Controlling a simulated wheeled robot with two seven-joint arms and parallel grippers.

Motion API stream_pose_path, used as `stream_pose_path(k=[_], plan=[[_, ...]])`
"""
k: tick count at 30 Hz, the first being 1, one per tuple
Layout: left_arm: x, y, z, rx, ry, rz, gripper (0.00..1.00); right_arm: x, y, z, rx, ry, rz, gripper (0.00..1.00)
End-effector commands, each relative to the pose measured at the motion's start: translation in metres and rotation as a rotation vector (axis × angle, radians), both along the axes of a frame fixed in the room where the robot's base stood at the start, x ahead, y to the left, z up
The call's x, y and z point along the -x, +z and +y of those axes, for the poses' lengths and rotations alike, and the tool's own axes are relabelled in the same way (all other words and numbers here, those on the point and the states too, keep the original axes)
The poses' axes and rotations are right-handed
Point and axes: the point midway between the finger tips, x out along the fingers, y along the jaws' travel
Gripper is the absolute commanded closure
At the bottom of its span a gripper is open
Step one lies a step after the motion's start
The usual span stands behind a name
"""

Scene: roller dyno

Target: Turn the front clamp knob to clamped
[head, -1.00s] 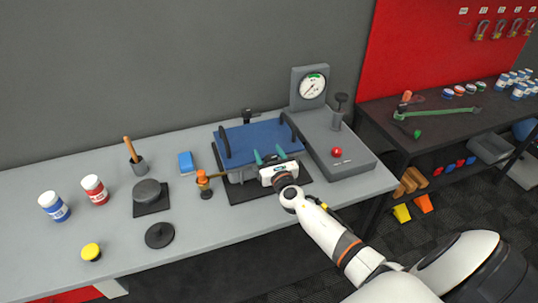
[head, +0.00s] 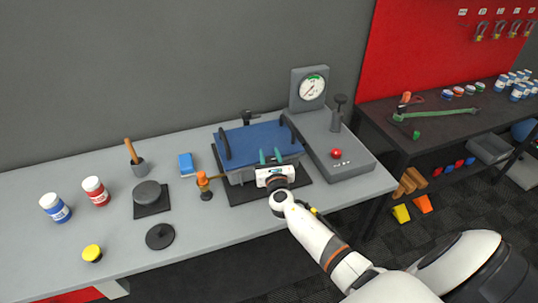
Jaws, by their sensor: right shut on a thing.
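The dyno fixture with a blue cover (head: 255,136) and two dark handles sits on a dark base plate on the bench. My right gripper (head: 270,157) is at the front edge of this fixture, its teal fingers close together. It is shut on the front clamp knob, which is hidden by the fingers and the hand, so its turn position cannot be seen. A black rear clamp (head: 249,116) shows behind the blue cover. My left gripper is out of view.
A console with a gauge (head: 312,87), a red button (head: 336,153) and a black-topped post (head: 339,104) stands right of the fixture. An orange-topped piece (head: 203,182) is close at left. A blue block (head: 186,163), jars and dark discs lie further left.

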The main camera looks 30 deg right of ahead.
Motion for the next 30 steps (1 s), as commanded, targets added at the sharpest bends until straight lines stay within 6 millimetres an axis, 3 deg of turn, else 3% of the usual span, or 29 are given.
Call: stream_pose_path(k=[5, 14, 30], plan=[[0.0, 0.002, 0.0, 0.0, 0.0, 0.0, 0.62, 0.0, 0.0, -0.001, -0.004, -0.157, 0.0, 0.86], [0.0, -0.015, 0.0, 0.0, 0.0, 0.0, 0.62, 0.003, -0.003, -0.005, -0.004, -0.442, -0.001, 0.86], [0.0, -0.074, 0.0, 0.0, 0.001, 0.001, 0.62, 0.011, -0.006, -0.01, -0.001, -0.955, -0.001, 0.86]])
